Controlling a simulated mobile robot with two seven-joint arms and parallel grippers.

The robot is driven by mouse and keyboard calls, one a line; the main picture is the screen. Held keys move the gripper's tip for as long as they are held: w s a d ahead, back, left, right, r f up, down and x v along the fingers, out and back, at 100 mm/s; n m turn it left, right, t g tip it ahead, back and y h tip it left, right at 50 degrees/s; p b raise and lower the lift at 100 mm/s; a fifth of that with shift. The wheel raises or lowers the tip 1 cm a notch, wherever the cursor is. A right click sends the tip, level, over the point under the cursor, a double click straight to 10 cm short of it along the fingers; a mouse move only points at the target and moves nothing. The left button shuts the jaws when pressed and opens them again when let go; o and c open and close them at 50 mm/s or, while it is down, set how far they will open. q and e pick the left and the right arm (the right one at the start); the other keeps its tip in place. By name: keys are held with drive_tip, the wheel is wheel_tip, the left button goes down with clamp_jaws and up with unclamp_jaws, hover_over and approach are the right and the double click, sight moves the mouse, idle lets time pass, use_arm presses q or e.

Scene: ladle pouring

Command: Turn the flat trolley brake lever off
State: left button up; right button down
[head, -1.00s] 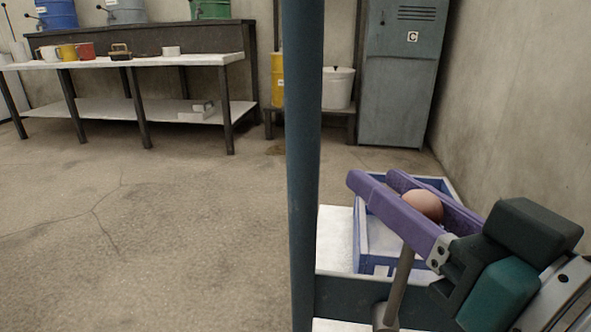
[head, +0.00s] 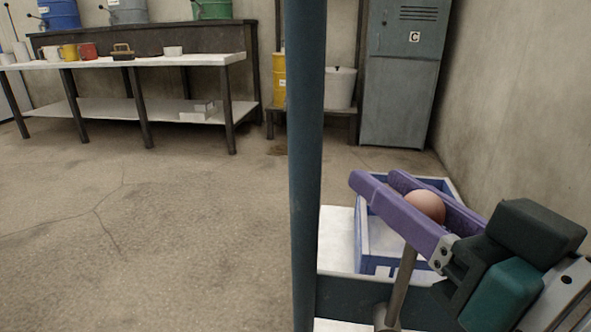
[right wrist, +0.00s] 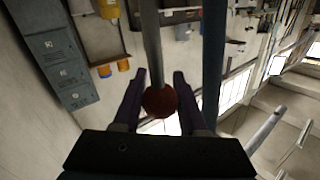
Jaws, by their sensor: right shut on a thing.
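The brake lever is a grey rod (head: 403,283) topped by a reddish-brown ball knob (head: 425,207), low at the right of the head view. The rod leans slightly, its top to the right. My right gripper (head: 383,181), with purple fingers, is shut on the knob, one finger on each side. In the right wrist view, the knob (right wrist: 159,101) sits between the two dark fingers, and the rod (right wrist: 152,45) runs away from it. The trolley's white deck (head: 337,240) shows in part beneath. My left gripper is not in view.
A blue upright post (head: 306,150) stands just left of the lever. A blue-rimmed crate (head: 366,265) sits on the deck behind my right gripper. A wall is close on the right. Open floor (head: 150,210) lies left, before a table with mugs (head: 215,60) and a grey locker (head: 402,95).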

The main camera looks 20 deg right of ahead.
drive_tip(key=shift+d, duration=0.1)
drive_tip(key=shift+s+d+m+t, duration=0.4)
drive_tip(key=shift+s+d+m, duration=0.05)
drive_tip(key=shift+d+m, duration=0.2)
drive_tip(key=s+d+f+m+t+h+b, duration=0.1)
drive_tip(key=s+d+f+m+t+b, duration=0.1)
drive_tip(key=d+m, duration=0.4)
drive_tip(key=shift+s+t+h, duration=0.4)
drive_tip(key=shift+s+t, duration=0.1)
drive_tip(key=shift+s, duration=0.4)
drive_tip(key=shift+d, duration=0.1)
drive_tip(key=shift+c, duration=2.3)
unclamp_jaws()
